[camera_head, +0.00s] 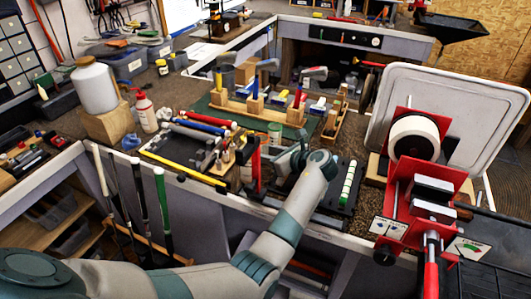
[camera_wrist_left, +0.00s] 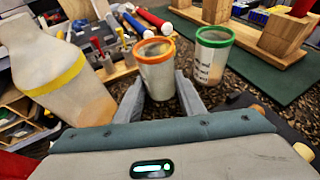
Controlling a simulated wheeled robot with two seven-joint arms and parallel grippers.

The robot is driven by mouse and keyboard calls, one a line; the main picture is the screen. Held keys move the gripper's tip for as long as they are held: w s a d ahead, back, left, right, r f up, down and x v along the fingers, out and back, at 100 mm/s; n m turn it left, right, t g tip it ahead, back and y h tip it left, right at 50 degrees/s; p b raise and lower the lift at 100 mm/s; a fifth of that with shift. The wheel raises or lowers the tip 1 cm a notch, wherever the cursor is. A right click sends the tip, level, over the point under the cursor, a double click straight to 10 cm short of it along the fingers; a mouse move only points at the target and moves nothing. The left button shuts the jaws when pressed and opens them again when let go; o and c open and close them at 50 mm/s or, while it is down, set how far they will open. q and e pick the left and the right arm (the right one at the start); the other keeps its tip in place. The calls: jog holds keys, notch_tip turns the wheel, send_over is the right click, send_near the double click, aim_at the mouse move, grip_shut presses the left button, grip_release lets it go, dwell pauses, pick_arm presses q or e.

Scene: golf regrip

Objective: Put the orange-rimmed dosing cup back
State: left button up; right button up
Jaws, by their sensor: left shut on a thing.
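The orange-rimmed dosing cup (camera_wrist_left: 157,78) is upright between the fingers of my left gripper (camera_wrist_left: 161,94) in the left wrist view. The fingers are shut on its sides, and its rim shows above them. A green-rimmed cup (camera_wrist_left: 212,62) with writing stands just to its right, on the dark speckled bench top. In the head view my left gripper (camera_head: 284,160) is low over the bench, and my own arm hides the orange-rimmed cup. I cannot tell whether the held cup touches the bench. My right gripper is not in view.
A tool rack (camera_head: 212,150) and a green mat (camera_head: 212,112) with wooden blocks lie beyond. A red vise (camera_head: 418,190) stands at the right.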

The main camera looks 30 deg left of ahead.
pick_arm(q)
jog(key=shift+f, duration=0.25)
jog(key=o, duration=1)
